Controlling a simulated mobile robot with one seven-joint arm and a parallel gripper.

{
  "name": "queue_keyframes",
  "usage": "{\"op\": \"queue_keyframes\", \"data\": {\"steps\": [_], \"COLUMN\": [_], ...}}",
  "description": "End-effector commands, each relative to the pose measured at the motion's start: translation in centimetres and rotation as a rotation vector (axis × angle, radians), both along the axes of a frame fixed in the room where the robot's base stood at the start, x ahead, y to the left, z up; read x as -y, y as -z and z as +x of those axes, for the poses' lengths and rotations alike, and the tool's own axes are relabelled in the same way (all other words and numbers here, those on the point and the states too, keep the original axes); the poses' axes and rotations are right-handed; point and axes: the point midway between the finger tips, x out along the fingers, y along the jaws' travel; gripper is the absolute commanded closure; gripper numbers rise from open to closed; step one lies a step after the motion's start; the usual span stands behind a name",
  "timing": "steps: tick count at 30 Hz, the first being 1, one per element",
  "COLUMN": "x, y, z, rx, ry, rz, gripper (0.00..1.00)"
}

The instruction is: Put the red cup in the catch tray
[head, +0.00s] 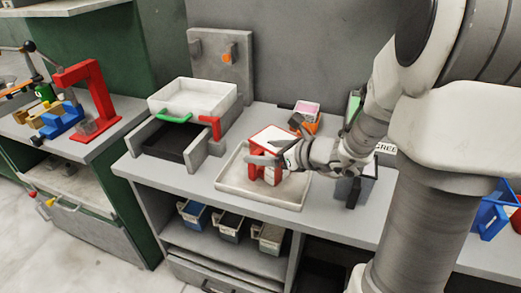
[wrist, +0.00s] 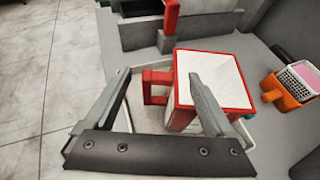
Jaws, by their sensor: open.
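The red cup (head: 272,140) is square, with a red rim, a pale inside and a red handle. It looks upright within the outline of the pale catch tray (head: 228,185); its base is hidden, so contact with the tray floor is unclear. My gripper (head: 268,159) is at the cup. In the wrist view, my gripper (wrist: 160,78) is open, with the cup's red handle (wrist: 155,87) between its fingers. The right finger overlaps the cup (wrist: 213,79) in the picture. The tray rim (wrist: 108,92) shows beside the left finger.
A foam press with a white box (head: 193,98), green handle and dark bed stands left of the tray. An orange item with a pink top (head: 307,110) is behind, and a dark grey container (head: 356,187) is to the right. Bins (head: 230,225) sit on the shelf below.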

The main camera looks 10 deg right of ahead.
Motion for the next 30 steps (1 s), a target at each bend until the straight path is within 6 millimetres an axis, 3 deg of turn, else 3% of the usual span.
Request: {"op": "queue_keyframes", "data": {"steps": [9, 15, 30], "x": [3.6, 4.9, 5.1], "y": [-3.3, -4.3, -4.5], "z": [-5.2, -7.2, -7.7], "rx": [0.001, 0.000, -0.001], "ry": [0.003, 0.002, 0.000], "rz": [0.000, 0.002, 0.001], "gripper": [0.11, 0.11, 0.11]}}
